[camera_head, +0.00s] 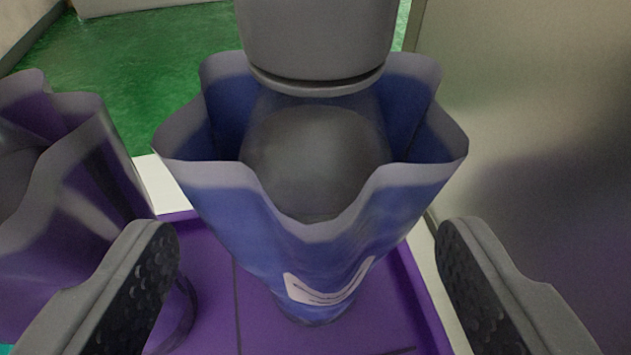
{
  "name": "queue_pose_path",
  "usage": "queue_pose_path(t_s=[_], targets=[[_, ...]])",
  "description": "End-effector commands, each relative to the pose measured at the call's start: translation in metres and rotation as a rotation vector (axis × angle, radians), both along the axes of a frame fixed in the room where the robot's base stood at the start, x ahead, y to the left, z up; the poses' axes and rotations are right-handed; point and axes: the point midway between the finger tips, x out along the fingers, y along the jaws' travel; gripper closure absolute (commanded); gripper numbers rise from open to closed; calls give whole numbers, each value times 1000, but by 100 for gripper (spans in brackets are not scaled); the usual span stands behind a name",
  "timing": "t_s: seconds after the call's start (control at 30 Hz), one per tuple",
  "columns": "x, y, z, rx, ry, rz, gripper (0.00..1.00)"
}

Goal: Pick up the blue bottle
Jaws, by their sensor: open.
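The blue bottle (320,255) stands in the middle of the view, with a wide, wavy, pale-edged top and a white label low on its front. It narrows toward its base on a purple surface. My gripper (307,230) is open, with one dark padded finger at the lower left and one at the lower right. The bottle shows between the fingers, with visible gaps on both sides of its lower part. Neither finger visibly touches it. A grey cylinder (318,40) covers part of its far rim, and a dark rounded shape shows inside the opening.
A purple, similarly shaped item (75,190) stands close on the left, partly behind the left finger. The purple tray (205,270) has a raised edge on the right. A large grey panel (540,120) rises at the right. Green floor (150,60) lies beyond.

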Motion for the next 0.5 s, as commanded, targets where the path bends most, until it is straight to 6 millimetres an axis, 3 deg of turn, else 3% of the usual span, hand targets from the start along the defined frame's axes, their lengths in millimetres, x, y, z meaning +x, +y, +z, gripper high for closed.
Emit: queue_pose_path(t_s=[0.5], targets=[[45, 4, -10, 2, 0, 2, 28]])
